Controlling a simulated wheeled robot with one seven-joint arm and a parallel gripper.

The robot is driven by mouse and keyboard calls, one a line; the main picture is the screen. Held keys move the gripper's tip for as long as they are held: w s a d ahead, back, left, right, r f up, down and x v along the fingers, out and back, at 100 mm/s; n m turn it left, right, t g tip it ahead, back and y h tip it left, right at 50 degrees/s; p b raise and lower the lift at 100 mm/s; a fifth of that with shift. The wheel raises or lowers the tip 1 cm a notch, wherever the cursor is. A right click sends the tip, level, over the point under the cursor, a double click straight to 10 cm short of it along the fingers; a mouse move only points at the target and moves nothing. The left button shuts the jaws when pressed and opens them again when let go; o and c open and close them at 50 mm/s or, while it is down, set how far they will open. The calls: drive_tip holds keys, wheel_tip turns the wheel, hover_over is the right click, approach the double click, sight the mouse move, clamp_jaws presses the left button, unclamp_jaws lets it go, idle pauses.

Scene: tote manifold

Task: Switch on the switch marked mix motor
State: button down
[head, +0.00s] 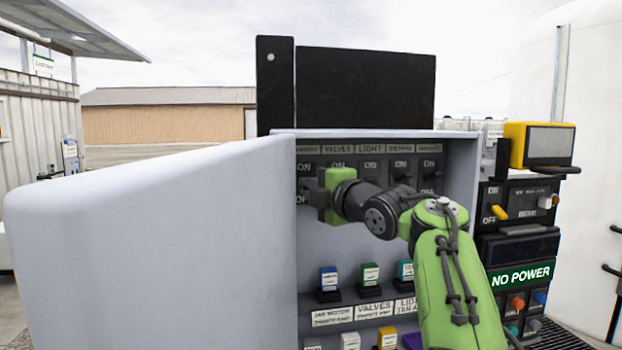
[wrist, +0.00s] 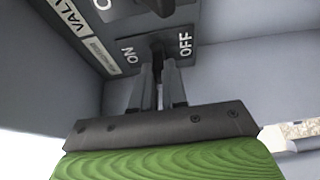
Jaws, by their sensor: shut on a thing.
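The mix motor switch is the leftmost of a row on the back panel of an open grey cabinet (head: 468,170). Its small label (head: 305,150) is hard to read. My gripper (wrist: 160,82) is shut on this lever, one finger on each side. In the head view my gripper (head: 322,196) covers most of the switch, close to the left inner wall. I cannot tell the lever's exact setting.
The open cabinet door (head: 150,240) fills the left. A control unit with a NO POWER sign (head: 521,276) stands at right.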

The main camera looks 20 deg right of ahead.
drive_tip(key=shift+r+m+g, duration=0.4)
drive_tip(key=shift+g, duration=0.5)
idle(0.3)
drive_tip(key=c, duration=1.2)
unclamp_jaws()
drive_tip(key=shift+w, duration=0.15)
drive_tip(key=shift+o, duration=0.2)
drive_tip(key=b+v, duration=0.1)
drive_tip(key=v, duration=1.5)
